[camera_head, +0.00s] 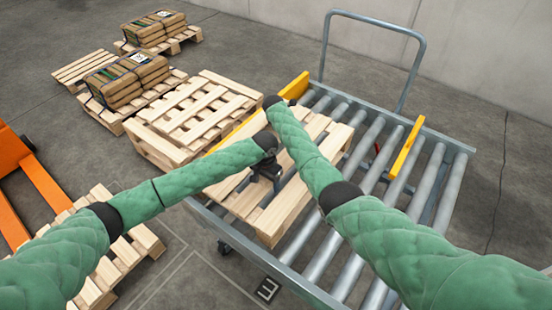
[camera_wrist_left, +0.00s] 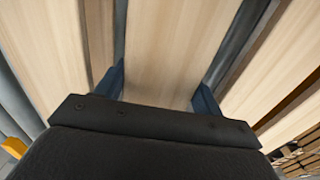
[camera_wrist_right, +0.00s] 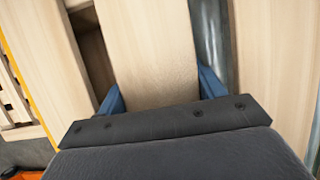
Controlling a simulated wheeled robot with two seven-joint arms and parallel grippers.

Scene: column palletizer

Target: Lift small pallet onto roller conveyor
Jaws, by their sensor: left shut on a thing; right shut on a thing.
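The small wooden pallet (camera_head: 330,136) lies over the left part of the roller conveyor (camera_head: 334,254), between yellow guides; I cannot tell whether it touches the rollers. My left gripper (camera_head: 266,172) is at the pallet's near-left part. In the left wrist view, its blue fingers (camera_wrist_left: 160,85) straddle a pale slat (camera_wrist_left: 155,50) and are shut on it. My right arm reaches across to the pallet's far side, and its gripper is hidden in the head view. In the right wrist view, the right gripper's blue fingers (camera_wrist_right: 161,92) are shut on another slat (camera_wrist_right: 150,45).
A stack of empty pallets (camera_head: 190,112) stands just left of the conveyor. An orange pallet jack (camera_head: 30,180) and another pallet (camera_head: 120,255) are at left. The conveyor's right rollers are clear, below a grey handle (camera_head: 420,60).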

